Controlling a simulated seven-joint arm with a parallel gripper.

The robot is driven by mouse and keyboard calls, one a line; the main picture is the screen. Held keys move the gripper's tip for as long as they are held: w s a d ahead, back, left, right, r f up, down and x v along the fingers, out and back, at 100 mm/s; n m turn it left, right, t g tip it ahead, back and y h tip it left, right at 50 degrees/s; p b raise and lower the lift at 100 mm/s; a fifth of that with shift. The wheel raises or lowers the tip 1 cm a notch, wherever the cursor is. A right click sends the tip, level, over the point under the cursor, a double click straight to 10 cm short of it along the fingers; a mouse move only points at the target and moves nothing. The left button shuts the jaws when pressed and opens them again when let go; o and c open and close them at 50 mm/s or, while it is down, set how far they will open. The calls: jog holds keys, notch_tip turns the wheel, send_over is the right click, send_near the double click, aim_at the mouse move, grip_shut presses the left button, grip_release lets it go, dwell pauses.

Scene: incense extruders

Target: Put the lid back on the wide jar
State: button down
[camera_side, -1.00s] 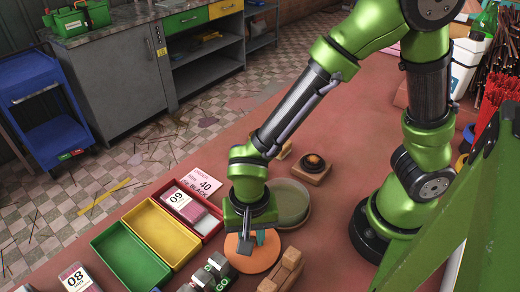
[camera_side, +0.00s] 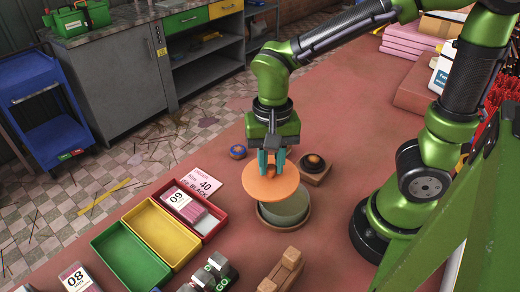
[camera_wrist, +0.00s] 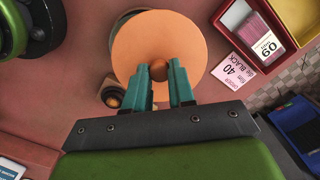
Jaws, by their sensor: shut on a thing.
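The lid is a flat orange disc (camera_side: 271,188) with a small round knob (camera_wrist: 158,70). My gripper (camera_side: 272,163) is shut on the knob and holds the lid level in the air. The wide jar (camera_side: 287,207) is grey-green and stands in a brown saucer on the table. In the side view the lid overlaps the jar's upper left part and hides some of its rim. The lid appears above the jar and off to its back left; the exact gap is hard to tell.
A wooden block with a dark round top (camera_side: 314,164) stands close behind the jar. A small blue and orange ball-like object (camera_side: 238,152) lies to the left. Red, yellow and green trays (camera_side: 130,257) are at front left. A wooden holder (camera_side: 283,271) is in front.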

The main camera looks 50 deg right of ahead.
aim_at(286, 170)
jog(key=d+n, duration=0.1)
jog(key=s+d+n, duration=0.1)
jog(key=shift+d, duration=0.4)
jog(key=shift+s+d+n, duration=0.15)
jog(key=shift+s+n, duration=0.05)
jog(key=shift+n, duration=0.6)
jog(key=shift+s+f+n+g+y, duration=0.1)
jog(key=shift+s+n+g+y, duration=0.1)
jog(key=shift+n, duration=0.3)
jog(key=shift+s+n+g+y, duration=0.1)
jog(key=shift+n+g, duration=0.1)
jog(key=shift+n, duration=0.3)
jog(key=shift+f, duration=3.15)
jog(key=shift+f, duration=0.15)
jog(key=shift+c, duration=2)
grip_release()
jog(key=shift+r, duration=3.5)
